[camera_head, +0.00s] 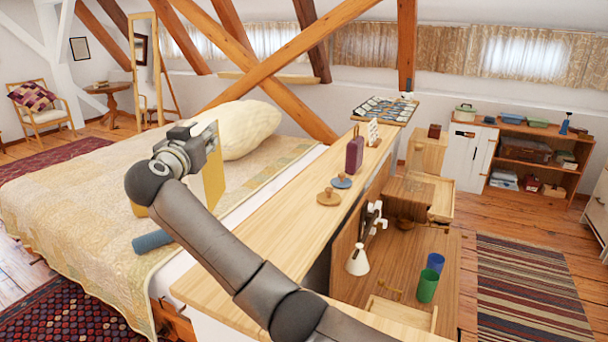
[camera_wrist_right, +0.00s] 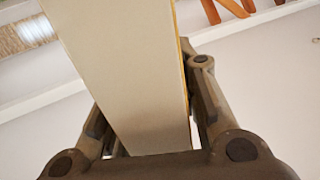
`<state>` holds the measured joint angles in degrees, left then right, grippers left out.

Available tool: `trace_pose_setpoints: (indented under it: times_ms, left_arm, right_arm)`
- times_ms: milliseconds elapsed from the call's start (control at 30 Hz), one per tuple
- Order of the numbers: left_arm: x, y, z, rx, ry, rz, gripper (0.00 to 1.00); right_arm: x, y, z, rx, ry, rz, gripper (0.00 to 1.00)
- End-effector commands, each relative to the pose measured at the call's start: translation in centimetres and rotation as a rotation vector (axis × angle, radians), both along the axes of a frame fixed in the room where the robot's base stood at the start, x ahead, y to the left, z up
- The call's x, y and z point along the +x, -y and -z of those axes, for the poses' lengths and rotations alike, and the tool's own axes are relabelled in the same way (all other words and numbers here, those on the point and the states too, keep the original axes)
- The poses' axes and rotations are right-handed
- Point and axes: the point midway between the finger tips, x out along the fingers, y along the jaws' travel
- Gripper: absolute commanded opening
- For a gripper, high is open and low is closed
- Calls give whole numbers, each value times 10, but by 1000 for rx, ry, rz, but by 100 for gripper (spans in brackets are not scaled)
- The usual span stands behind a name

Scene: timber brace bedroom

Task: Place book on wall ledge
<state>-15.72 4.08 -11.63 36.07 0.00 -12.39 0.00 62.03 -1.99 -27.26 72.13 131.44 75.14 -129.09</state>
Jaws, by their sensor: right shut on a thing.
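My right gripper (camera_head: 196,148) is raised over the bed in the head view, shut on a book (camera_head: 213,178) with a yellow cover. The book is upright, and my wrist and arm hide part of it. In the right wrist view the book (camera_wrist_right: 120,65) shows a pale face and a thin yellow edge between the two fingers (camera_wrist_right: 150,95). A wooden wall ledge (camera_head: 268,77) runs along the white wall beyond the bed, behind the crossed timber braces. The book is apart from the ledge, nearer to me. My left gripper is out of view.
Crossed timber braces (camera_head: 275,62) stand in front of the ledge. The bed (camera_head: 75,200) with a cream pillow (camera_head: 248,132) lies below. A long wooden counter (camera_head: 285,225) at right holds small objects, including a purple item (camera_head: 354,155). A blue roll (camera_head: 152,241) lies on the bed's near edge.

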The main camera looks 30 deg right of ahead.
Motion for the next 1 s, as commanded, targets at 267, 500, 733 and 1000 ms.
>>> trace_pose_setpoints:
  times_ms: [267, 500, 733, 1000]
  left_arm:
    - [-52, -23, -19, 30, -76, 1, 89]
    - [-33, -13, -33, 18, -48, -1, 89]
    - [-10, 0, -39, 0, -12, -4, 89]
    - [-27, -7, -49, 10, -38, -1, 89]
  right_arm:
    - [-31, 52, 22, -5, -1, 5, 0]
    - [-55, 89, 61, -6, -4, 3, 0]
    - [-65, 104, 83, -3, 0, 2, 0]
    - [-70, 111, 113, -4, -5, 2, 0]
